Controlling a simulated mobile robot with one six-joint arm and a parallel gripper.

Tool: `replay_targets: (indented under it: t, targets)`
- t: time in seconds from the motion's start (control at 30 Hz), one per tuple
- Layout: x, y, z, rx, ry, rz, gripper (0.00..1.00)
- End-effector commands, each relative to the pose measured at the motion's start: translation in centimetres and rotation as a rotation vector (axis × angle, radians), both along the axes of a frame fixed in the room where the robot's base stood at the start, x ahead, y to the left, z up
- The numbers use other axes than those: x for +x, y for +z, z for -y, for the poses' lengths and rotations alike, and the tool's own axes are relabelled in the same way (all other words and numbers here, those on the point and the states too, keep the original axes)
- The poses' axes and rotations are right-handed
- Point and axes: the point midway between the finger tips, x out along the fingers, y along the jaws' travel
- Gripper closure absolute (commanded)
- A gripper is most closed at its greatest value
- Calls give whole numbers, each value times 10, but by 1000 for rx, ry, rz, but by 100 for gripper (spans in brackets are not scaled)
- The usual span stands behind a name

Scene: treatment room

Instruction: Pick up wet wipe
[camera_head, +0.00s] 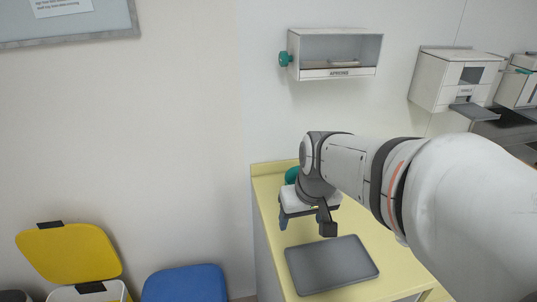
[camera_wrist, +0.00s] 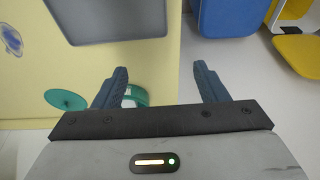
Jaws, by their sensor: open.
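A wet wipe tub (camera_wrist: 133,95) with a teal rim shows in the wrist view, partly hidden behind my left finger. A round teal lid (camera_wrist: 67,100) shows to its left; I cannot tell whether it is joined to the tub. In the head view a teal part (camera_head: 291,175) shows behind my wrist at the back of the yellow counter. I cannot make out a single wipe clearly. My gripper (camera_head: 303,217) points down over the back left of the counter. In the wrist view my gripper (camera_wrist: 161,75) is open, its fingers wide apart, with nothing held between them.
A dark grey tray (camera_head: 331,265) lies on the yellow counter (camera_head: 266,200) in front of my gripper. An apron dispenser (camera_head: 336,56) hangs on the wall above. A yellow-lidded bin (camera_head: 70,253) and a blue-lidded bin (camera_head: 185,284) stand left of the counter.

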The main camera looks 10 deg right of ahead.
Motion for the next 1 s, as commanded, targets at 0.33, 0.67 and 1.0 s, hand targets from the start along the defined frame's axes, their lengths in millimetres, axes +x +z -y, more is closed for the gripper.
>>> replay_targets:
  t: [0.33, 0.67, 1.0]
  targets:
    - [167, -38, 64, 7, -6, 67, 27]
    - [245, -85, 115, -8, -15, 112, 27]
    - [262, -115, 120, -10, -15, 115, 27]
